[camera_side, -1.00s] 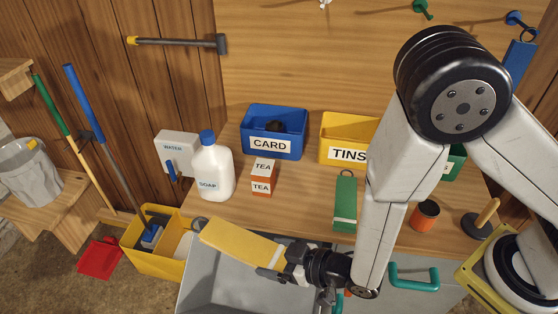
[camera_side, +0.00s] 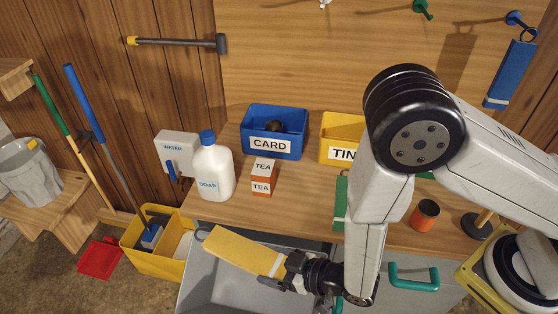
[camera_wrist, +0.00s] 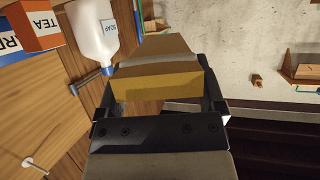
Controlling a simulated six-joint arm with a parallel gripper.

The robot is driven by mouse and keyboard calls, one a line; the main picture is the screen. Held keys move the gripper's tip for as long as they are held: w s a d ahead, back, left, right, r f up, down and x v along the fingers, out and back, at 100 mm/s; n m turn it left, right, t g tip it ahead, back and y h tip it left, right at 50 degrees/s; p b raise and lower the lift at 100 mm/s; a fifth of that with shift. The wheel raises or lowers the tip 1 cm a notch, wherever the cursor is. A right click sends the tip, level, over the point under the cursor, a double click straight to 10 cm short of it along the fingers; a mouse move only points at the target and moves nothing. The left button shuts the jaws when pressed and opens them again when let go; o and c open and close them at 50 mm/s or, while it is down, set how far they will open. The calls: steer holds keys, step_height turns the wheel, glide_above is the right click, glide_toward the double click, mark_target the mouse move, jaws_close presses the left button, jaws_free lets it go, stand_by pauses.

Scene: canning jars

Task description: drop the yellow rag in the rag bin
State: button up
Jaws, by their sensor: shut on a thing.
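The yellow rag (camera_side: 236,248) is a long flat yellow strip with a pale band near my gripper. My gripper (camera_side: 284,268) is shut on its right end and holds it out to the left, above the open grey drawer (camera_side: 205,288). In the wrist view the yellow rag (camera_wrist: 158,84) spans the space between the fingers of my gripper (camera_wrist: 160,98). A green bin (camera_side: 427,176) shows only as a sliver behind my arm. Its label is hidden, so I cannot tell if it is the rag bin.
A blue CARD bin (camera_side: 274,131) and a yellow TINS bin (camera_side: 338,130) stand at the bench's back. A yellow tub (camera_side: 140,241) is on the floor.

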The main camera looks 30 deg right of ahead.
steer(key=shift+f, duration=2.2)
steer(key=o, duration=1)
steer(key=shift+c, duration=0.2)
steer(key=shift+s+d, duration=0.1)
steer(key=shift+s, duration=0.05)
steer(key=v, duration=0.7)
steer(key=shift+s+d, duration=0.15)
steer(key=shift+s, duration=0.05)
steer(key=shift+w+r, duration=0.1)
